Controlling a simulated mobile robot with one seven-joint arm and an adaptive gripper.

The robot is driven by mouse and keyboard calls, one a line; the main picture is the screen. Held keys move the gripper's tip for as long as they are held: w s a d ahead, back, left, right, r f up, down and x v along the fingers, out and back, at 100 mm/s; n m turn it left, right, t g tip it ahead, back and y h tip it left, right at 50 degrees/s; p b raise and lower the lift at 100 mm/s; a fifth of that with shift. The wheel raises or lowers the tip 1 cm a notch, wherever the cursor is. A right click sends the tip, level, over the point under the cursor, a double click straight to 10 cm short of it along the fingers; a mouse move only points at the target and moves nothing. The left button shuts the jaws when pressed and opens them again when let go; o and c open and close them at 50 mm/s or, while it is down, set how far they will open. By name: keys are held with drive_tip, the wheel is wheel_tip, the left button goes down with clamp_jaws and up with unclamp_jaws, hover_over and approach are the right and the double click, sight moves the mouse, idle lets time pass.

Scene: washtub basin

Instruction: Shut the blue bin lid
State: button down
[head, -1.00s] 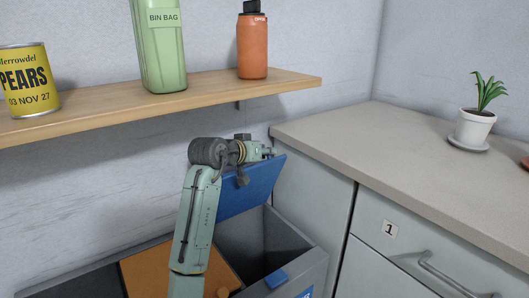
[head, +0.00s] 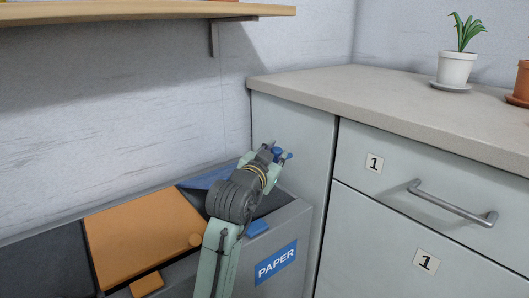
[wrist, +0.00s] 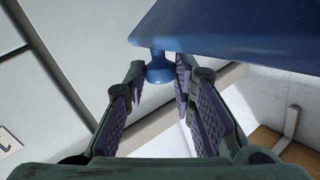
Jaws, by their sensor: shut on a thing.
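The blue bin lid (head: 204,180) is partly open and tilted over the paper bin (head: 288,225); my arm hides most of it in the head view. In the wrist view the underside or face of the blue lid (wrist: 235,28) fills the top right. Its round blue knob (wrist: 158,70) sits between the fingers. My gripper (head: 280,154) is shut on this knob, above the right end of the bin. It also shows in the wrist view (wrist: 157,85). A blue tab (head: 258,228) sits on the bin's front rim.
A closed orange lid (head: 140,240) and a dark lid (head: 45,270) lie to the left. A grey cabinet (head: 295,150) with a drawer handle (head: 455,203) stands close on the right. A wooden shelf (head: 130,14) hangs above. A potted plant (head: 456,68) stands on the counter.

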drive_tip(key=shift+m, duration=0.4)
drive_tip(key=shift+s+d+f+b, duration=0.3)
drive_tip(key=shift+f+b, duration=0.25)
drive_tip(key=shift+f, duration=0.4)
drive_tip(key=shift+s+d+f+b, duration=0.15)
drive_tip(key=shift+s+f+b, duration=0.35)
drive_tip(key=shift+f, duration=0.5)
drive_tip(key=shift+s+d+f+b, duration=0.25)
drive_tip(key=shift+f+b, duration=0.35)
drive_tip(key=shift+f, duration=0.35)
drive_tip(key=c, duration=1.4)
unclamp_jaws()
drive_tip(key=shift+o, duration=0.2)
drive_tip(key=v, duration=0.7)
drive_tip(key=shift+f, duration=0.1)
drive_tip(key=shift+s+a, duration=0.1)
drive_tip(key=shift+s, duration=0.15)
